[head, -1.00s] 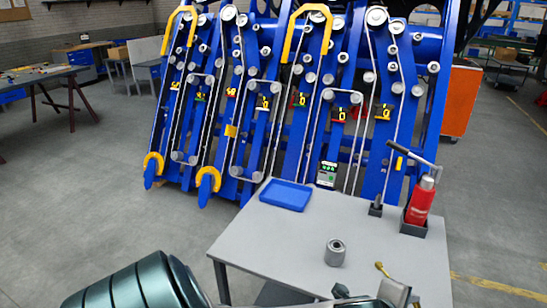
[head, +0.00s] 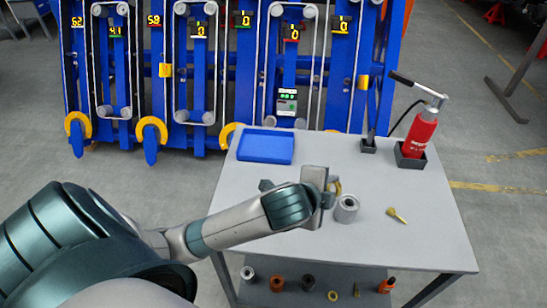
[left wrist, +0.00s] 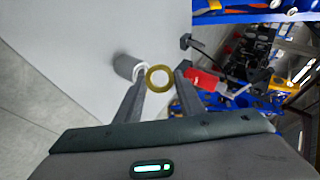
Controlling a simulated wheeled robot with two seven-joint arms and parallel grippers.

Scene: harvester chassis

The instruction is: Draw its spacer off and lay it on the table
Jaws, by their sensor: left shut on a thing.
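My left gripper (head: 328,186) is shut on a brass ring, the spacer, above the table's middle. In the left wrist view the ring (left wrist: 160,79) sits between the two fingertips, its open hole facing the camera. In the head view only a sliver of the ring (head: 337,188) shows beside the fingers. A grey metal cylinder with a hole (head: 346,208) stands on the grey table (head: 390,250), just right of the gripper. It also shows in the left wrist view (left wrist: 126,66), left of the ring. The ring looks apart from the cylinder. My right gripper is not in view.
A blue tray (head: 265,147) lies at the table's back left. A brass pin (head: 397,215) lies right of the cylinder. A red pump (head: 418,138) stands in a holder at the back right. Several small parts sit on the lower shelf. The table's front right is clear.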

